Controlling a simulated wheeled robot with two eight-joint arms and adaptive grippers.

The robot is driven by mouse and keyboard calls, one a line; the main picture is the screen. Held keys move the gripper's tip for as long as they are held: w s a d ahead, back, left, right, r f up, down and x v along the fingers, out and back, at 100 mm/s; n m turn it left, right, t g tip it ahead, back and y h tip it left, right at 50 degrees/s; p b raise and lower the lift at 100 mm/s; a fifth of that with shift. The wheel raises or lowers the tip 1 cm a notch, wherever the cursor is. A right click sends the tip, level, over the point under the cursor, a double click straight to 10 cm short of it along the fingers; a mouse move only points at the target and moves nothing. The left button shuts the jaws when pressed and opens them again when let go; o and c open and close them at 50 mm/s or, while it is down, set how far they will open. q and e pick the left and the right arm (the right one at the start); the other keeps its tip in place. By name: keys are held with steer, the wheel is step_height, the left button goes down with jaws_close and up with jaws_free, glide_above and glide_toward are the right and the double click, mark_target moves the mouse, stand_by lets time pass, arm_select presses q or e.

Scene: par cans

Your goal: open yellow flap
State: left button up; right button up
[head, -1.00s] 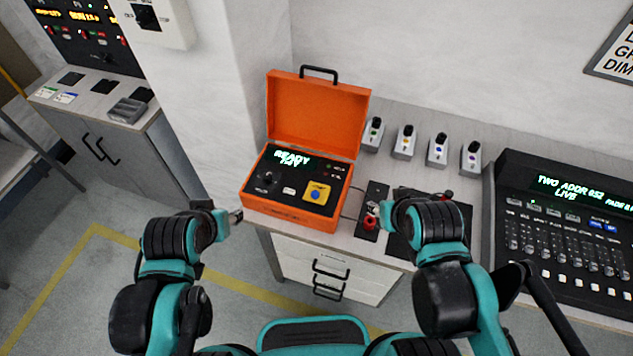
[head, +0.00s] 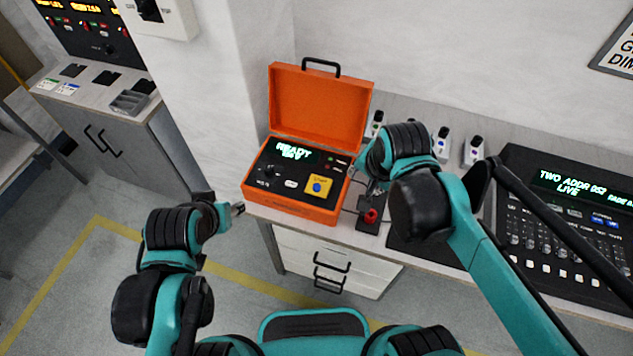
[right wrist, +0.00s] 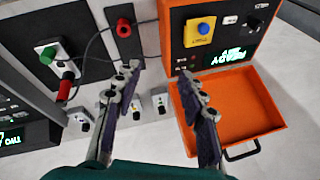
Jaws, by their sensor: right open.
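The yellow flap (head: 312,193) is a small yellow square with a blue round middle, on the front right of the orange case's black panel. It also shows in the right wrist view (right wrist: 193,39), at the top. The orange case (head: 264,201) stands with its lid up. My right gripper (head: 370,182) is just right of the case, partly hidden by its own wrist. In the right wrist view its open, empty fingers (right wrist: 160,73) lie below the flap, apart from it. My left gripper (head: 239,208) is beside the case's front left corner; its jaw state is unclear.
A red knob or plug (head: 370,216) sits on a dark plate right of the case, with a thin cable nearby. Several small grey boxes stand along the wall. A black console (head: 560,235) fills the right of the bench (head: 440,262).

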mark_target(316, 186)
steer(key=w+a+f+m+g, duration=0.1)
steer(key=w+a+m, duration=0.1)
steer(key=a+m, duration=0.1)
steer(key=w+a+f+m+g, duration=0.1)
steer(key=w+a+f+m, duration=0.1)
steer(key=m, duration=0.3)
steer(key=w+a+f+m+g, duration=0.1)
steer(key=w+a+m+g, duration=0.1)
steer(key=a+m, duration=0.3)
steer(key=shift+w+f+h, duration=0.25)
steer(key=shift+w+h, duration=0.05)
steer(key=shift+w, duration=0.55)
steer(key=shift+w+a+f+m, duration=0.1)
steer(key=shift+a+f+m, duration=0.1)
steer(key=shift+m, duration=0.2)
steer(key=shift+a+f, duration=0.1)
steer(key=shift+f, duration=0.15)
step_height(316, 186, down, 8)
steer(key=b, duration=0.3)
steer(key=shift+r, duration=0.25)
jaws_close()
